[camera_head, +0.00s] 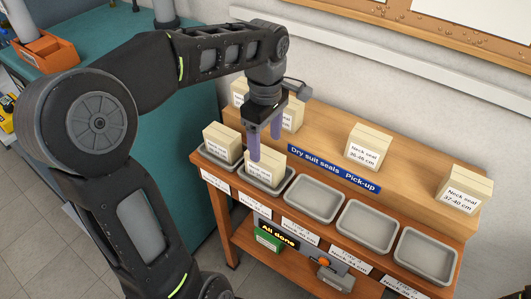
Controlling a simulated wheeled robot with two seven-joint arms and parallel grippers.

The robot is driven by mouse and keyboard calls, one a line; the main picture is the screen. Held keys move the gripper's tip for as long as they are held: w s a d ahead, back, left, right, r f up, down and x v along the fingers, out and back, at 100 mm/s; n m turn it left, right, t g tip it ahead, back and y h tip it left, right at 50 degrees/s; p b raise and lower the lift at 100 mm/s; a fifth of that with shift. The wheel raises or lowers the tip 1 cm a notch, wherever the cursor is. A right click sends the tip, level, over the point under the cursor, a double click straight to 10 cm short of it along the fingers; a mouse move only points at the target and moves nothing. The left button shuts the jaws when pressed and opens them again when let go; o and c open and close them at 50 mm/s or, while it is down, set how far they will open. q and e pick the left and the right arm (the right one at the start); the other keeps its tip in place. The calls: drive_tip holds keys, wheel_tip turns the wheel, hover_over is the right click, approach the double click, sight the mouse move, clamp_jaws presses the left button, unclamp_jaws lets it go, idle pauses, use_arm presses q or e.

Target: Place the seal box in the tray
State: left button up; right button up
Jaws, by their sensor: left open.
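Cream seal boxes with white labels stand on the wooden bench. One seal box (267,172) sits in the second tray from the left (288,183). My left gripper (265,149) is open, pointing down just above this box, with its purple fingers spread. One finger overlaps the box's upper left edge in the view; I cannot tell if it touches. Another seal box (222,143) sits in the leftmost tray (205,156). The label on the box under my gripper is too small to read. My right gripper is not in view.
Three grey trays to the right (314,199) are empty. On the raised shelf stand a "36-36 cm" box (369,147), a "37-40 cm" box (464,190) and boxes partly hidden behind my gripper (293,113). A blue "Dry suit seals Pick-up" sign (334,169) lies along the shelf front.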

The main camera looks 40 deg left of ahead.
use_arm(q)
wheel_tip(320, 180, up, 6)
drive_tip(key=shift+f+p, duration=0.15)
drive_tip(key=shift+p, duration=0.35)
